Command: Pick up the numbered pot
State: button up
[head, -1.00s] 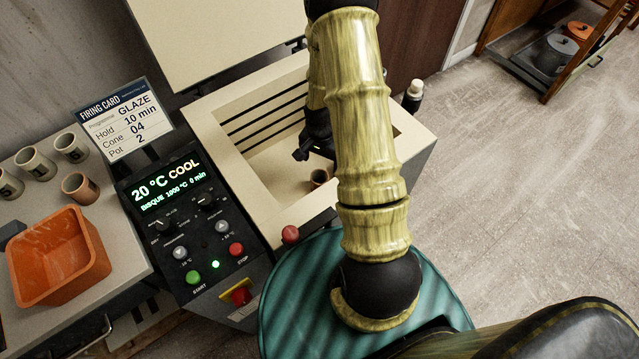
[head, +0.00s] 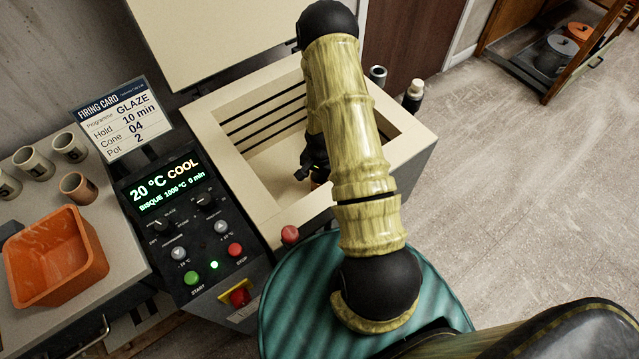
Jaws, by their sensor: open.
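The firing card (head: 122,118) reads Glaze, 10 min, cone 04, pot 2. A small brown pot (head: 318,184) is inside the open kiln (head: 262,212), mostly hidden by my gripper and arm; no number on it can be read. My gripper (head: 306,175) is open, down in the kiln chamber right at this pot. I cannot tell whether its fingers are around it.
The control panel (head: 180,215) shows 20 °C COOL. The kiln walls surround my gripper. An orange bin (head: 55,257) sits on the bench. A dark bottle (head: 413,94) stands behind the kiln. The floor at right is clear.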

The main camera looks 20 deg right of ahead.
aim_at(317, 180)
notch_tip(317, 180, down, 4)
jog(key=shift+w+a+f, duration=0.15)
jog(key=shift+f, duration=0.1)
dwell(0.4)
jog(key=c, duration=1.1)
